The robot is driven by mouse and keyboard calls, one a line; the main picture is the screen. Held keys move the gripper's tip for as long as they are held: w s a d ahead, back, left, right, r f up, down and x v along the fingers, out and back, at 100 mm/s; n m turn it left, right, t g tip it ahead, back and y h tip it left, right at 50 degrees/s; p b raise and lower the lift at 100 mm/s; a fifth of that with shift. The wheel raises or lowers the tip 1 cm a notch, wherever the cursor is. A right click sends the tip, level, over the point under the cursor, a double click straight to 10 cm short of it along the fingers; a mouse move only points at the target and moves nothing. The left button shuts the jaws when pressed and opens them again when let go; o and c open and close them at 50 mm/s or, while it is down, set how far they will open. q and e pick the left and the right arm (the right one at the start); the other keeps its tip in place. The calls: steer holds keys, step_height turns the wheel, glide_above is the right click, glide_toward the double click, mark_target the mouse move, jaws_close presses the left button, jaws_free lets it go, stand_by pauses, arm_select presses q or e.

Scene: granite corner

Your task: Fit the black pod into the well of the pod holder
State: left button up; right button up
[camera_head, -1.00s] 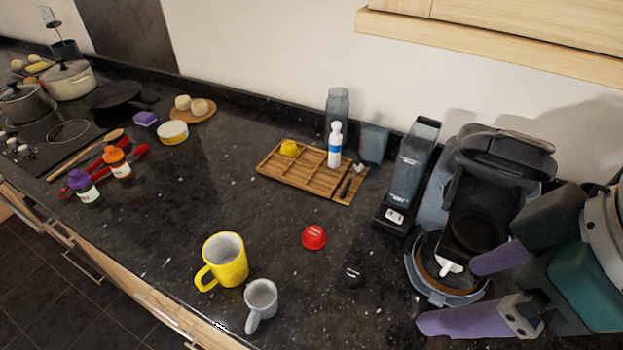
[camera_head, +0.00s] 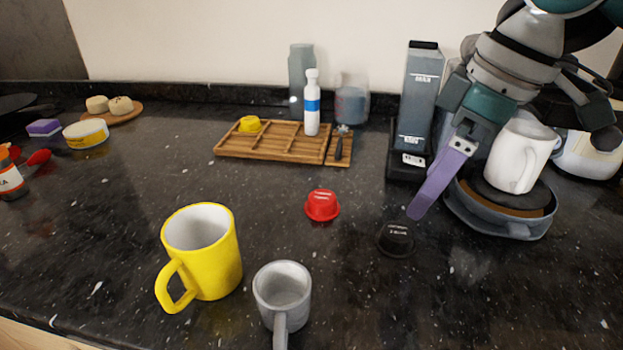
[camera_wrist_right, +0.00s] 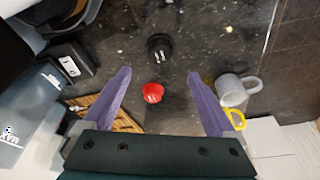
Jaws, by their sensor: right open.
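The black pod (camera_head: 396,239) lies on the dark counter, right of and nearer than the red pod (camera_head: 322,205). In the right wrist view the black pod (camera_wrist_right: 159,47) shows beyond the red pod (camera_wrist_right: 153,92). My right gripper (camera_wrist_right: 160,74) is open and empty; the black pod appears between and just past its fingertips. In the head view one purple finger of the right gripper (camera_head: 418,212) points down by the black pod; the other finger is hidden. The wooden compartment tray (camera_head: 270,155), which may be the pod holder, holds a yellow pod (camera_head: 250,124). My left gripper is out of view.
A yellow mug (camera_head: 202,255) and grey mug (camera_head: 283,290) stand at the front. A white mug (camera_head: 520,155) sits on the round base (camera_head: 500,219) at right. A white bottle (camera_head: 311,105) stands on the tray.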

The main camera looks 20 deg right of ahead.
mark_target(399, 231)
steer(key=b+x, duration=0.1)
steer(key=x, duration=0.8)
steer(key=shift+r, duration=0.1)
steer(key=c, duration=1.4)
